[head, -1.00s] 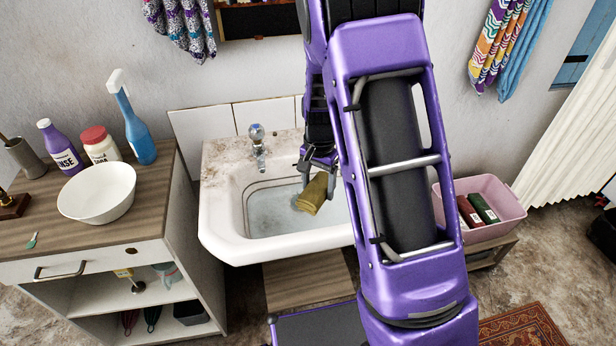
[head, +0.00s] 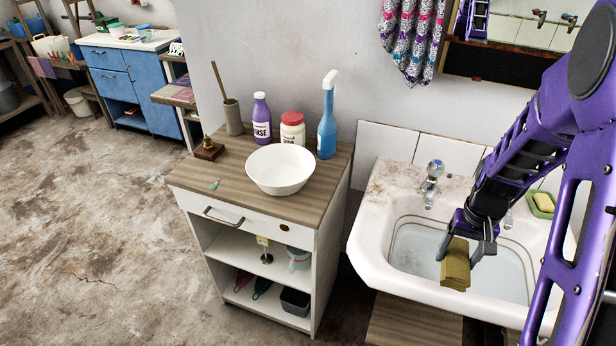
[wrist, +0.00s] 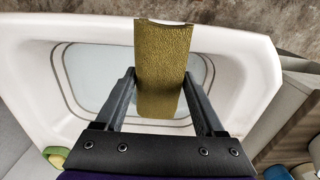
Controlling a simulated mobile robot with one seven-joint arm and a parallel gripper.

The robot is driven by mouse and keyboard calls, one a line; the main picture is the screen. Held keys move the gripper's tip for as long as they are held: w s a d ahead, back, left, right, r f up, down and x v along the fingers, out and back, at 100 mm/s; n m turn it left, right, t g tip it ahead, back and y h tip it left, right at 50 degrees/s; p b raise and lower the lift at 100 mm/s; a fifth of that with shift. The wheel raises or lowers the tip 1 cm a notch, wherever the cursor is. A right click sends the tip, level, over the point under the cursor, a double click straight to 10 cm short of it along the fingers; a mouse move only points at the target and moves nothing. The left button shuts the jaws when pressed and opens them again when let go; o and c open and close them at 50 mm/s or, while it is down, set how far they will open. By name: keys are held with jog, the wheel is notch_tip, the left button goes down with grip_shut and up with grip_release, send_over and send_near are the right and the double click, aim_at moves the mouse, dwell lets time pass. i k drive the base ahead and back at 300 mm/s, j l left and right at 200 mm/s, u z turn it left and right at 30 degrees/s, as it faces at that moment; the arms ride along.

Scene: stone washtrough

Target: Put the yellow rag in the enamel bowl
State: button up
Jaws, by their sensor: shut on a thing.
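The yellow rag (head: 456,266) is a folded olive-yellow cloth. My gripper (head: 466,250) is shut on it and holds it over the basin of the white sink (head: 372,262). In the wrist view the rag (wrist: 160,75) hangs between the two fingers of my gripper (wrist: 160,95), with the basin behind it. The white enamel bowl (head: 280,172) stands upright on the wooden top of the cabinet, left of the sink and apart from my gripper. Its visible inside looks empty.
The tap (head: 431,180) rises at the sink's back.

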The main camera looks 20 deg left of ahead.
aim_at(282, 180)
jog(key=k+j, duration=0.1)
jog(key=j, duration=1.35)
jog(key=k+j, duration=0.15)
jog(key=j, duration=0.55)
